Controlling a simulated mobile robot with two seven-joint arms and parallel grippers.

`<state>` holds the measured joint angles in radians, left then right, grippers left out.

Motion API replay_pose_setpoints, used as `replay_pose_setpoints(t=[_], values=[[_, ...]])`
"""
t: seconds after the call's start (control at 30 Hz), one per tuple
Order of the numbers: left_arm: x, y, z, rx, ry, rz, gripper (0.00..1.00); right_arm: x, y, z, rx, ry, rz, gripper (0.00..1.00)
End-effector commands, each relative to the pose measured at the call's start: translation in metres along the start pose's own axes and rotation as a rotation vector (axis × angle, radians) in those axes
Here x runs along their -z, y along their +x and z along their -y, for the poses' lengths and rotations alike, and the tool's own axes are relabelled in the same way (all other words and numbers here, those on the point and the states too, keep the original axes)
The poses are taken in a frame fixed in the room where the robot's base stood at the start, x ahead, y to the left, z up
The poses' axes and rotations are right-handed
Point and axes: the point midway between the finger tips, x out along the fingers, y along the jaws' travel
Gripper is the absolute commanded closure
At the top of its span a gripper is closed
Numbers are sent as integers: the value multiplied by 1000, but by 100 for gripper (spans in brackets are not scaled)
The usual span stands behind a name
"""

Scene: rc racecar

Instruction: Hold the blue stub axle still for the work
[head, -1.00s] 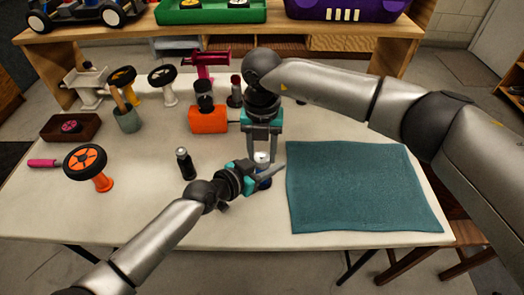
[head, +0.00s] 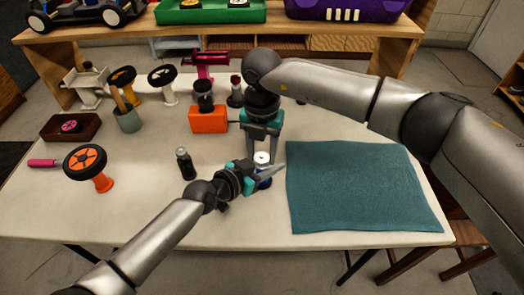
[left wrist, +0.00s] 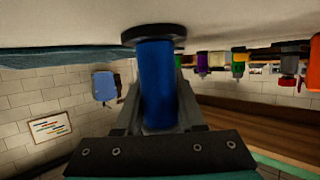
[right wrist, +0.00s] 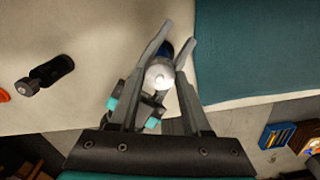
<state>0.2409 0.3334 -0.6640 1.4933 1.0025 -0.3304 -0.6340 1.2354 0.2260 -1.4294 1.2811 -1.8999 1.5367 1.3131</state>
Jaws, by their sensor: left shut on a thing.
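The blue stub axle (left wrist: 158,85) stands on its dark round base (left wrist: 153,35) at the table's front middle. My left gripper (head: 268,177) is shut around its blue shaft from the side. In the head view the shaft is mostly hidden by that gripper. A pale silver cap (right wrist: 159,76) is at the axle's top; it also shows in the head view (head: 262,158). My right gripper (head: 263,150) points down from above, its fingers apart on either side of the cap. Whether they touch it is unclear.
A teal mat (head: 365,188) lies right of the axle. A dark bottle (head: 185,163) stands to the left, near an orange-rimmed wheel on a stand (head: 86,163). An orange block (head: 208,119) is behind. The table's front edge is close.

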Motion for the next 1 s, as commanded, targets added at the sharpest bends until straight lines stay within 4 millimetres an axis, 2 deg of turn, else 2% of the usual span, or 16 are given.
replay_pose_setpoints(t=[0.03, 0.23, 0.57, 0.67, 1.0], values=[[-1, 0, 0, 1, 0, 2, 100, 0, 0, 0, 0, -1, 0, 45], [-1, 0, 0, 0, 0, 1, 100, 0, 0, 0, 0, -1, 1, 24], [0, 0, 0, 0, 1, 1, 100, -1, -5, 0, 0, -1, 2, 24], [0, 0, 0, 0, 1, 1, 100, -2, -18, 0, -2, -1, 5, 24], [0, 0, 0, -1, 0, 1, 100, -1, -89, 0, -2, -1, 5, 24]])
